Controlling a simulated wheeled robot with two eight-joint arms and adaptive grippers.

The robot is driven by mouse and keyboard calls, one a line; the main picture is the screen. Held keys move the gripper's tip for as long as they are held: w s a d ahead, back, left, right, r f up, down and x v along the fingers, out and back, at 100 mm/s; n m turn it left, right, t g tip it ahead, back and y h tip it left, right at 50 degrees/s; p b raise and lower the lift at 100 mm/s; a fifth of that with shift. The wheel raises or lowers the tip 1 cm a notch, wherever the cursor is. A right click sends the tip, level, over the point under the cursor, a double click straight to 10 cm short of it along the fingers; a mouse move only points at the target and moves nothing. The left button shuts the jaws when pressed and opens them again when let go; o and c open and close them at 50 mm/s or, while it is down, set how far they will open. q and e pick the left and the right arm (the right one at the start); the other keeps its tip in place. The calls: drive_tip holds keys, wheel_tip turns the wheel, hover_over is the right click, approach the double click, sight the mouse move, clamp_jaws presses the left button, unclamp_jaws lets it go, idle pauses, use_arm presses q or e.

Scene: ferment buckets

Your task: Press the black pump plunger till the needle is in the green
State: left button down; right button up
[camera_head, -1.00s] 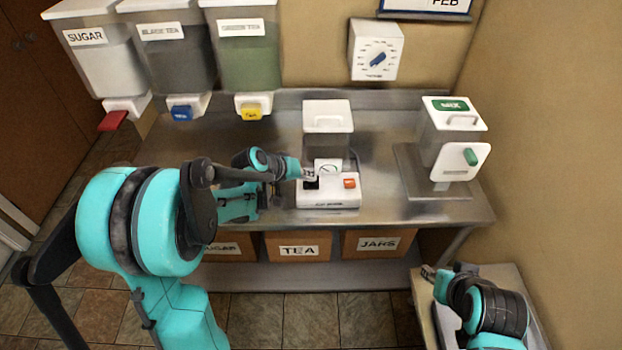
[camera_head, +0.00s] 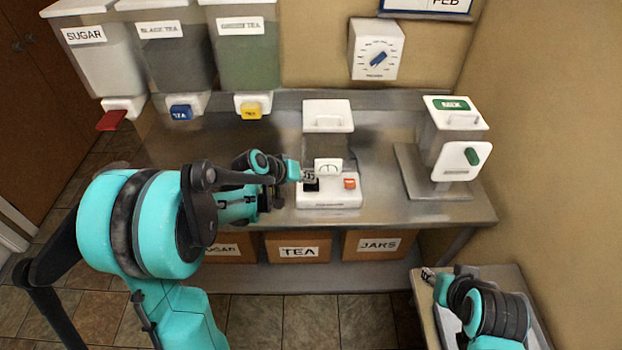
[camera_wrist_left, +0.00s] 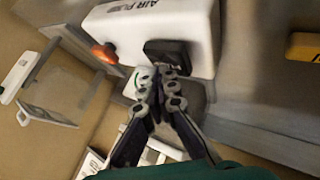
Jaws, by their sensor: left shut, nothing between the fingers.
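The white air pump (camera_head: 329,201) stands on the steel bench, with "AIR PU..." lettering in the left wrist view (camera_wrist_left: 140,12). Its black plunger (camera_head: 312,187) is at the left of its top, beside an orange button (camera_head: 349,183). The plunger also shows in the left wrist view (camera_wrist_left: 163,50). A small white gauge (camera_head: 328,166) stands behind; its needle looks near upright, and the green band is too small to make out. My left gripper (camera_head: 309,176) is shut and empty, its tips at the plunger; contact is unclear. My right gripper (camera_head: 428,275) is at lower right, its jaws unclear.
A lidded clear container (camera_head: 327,117) stands behind the pump. Sugar, black tea and green tea dispensers (camera_head: 247,55) hang at upper left. A white device with a green label (camera_head: 455,125) stands at right. The bench is clear between it and the pump.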

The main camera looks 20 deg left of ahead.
use_arm(q)
drive_tip(key=shift+f, duration=0.3)
drive_tip(key=shift+r, duration=0.15)
drive_tip(key=shift+r+p, duration=1.3)
drive_tip(key=shift+r, duration=0.6)
drive_tip(key=shift+r, duration=0.1)
wheel_tip(320, 180, up, 5)
drive_tip(key=p, duration=0.3)
drive_tip(key=shift+p, duration=0.35)
idle(1.1)
